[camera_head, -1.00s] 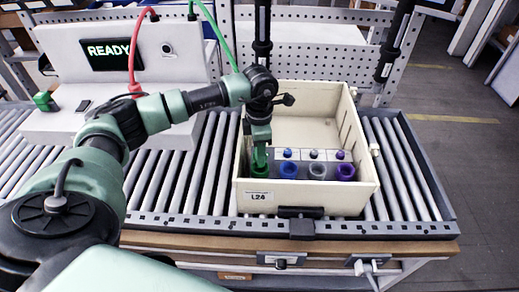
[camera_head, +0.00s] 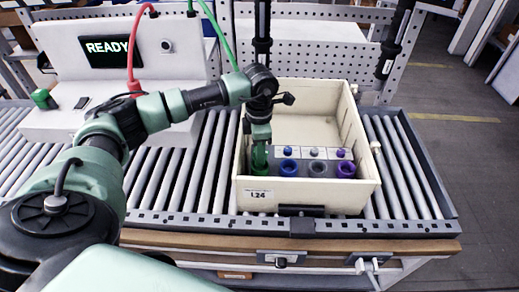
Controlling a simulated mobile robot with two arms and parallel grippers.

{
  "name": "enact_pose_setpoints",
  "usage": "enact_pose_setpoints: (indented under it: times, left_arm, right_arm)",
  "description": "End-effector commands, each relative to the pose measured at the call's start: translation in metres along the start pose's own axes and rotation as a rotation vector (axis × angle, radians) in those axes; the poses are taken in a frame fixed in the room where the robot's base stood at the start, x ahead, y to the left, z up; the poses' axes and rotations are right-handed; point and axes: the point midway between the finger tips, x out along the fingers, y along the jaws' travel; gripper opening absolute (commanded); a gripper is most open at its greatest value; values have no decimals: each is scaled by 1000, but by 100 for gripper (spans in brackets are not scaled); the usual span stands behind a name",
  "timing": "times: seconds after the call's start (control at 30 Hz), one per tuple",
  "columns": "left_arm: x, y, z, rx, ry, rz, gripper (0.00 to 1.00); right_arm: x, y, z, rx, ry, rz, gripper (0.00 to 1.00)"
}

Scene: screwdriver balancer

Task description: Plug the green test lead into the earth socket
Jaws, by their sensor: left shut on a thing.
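My left gripper (camera_head: 260,150) points down inside the cream crate, at its front left, over the green ring-shaped socket (camera_head: 261,169). It is shut on the green end of the test lead, which is mostly hidden by the fingers. I cannot tell whether this end is in the socket or just above it. The green lead (camera_head: 221,38) arches from the grey unit at the back left and goes behind my arm. Blue (camera_head: 288,168), grey (camera_head: 317,168) and purple (camera_head: 346,169) sockets line up to the right of the green one. My right gripper is not in view.
The crate (camera_head: 363,150) stands on a roller conveyor (camera_head: 412,185), its walls rising around the sockets. The unit with a READY screen (camera_head: 111,50) stands at the left, with a red lead (camera_head: 130,60) plugged in. Rollers right of the crate are clear.

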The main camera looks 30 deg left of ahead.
Motion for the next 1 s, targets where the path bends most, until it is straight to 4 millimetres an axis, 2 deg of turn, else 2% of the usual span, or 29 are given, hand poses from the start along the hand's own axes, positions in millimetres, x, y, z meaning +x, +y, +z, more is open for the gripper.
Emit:
enact_pose_setpoints:
  times: [1.0]
  left_arm:
    - [27, 0, 0, 0, 0, 0, 0]
  right_arm:
    - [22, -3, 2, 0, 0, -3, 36]
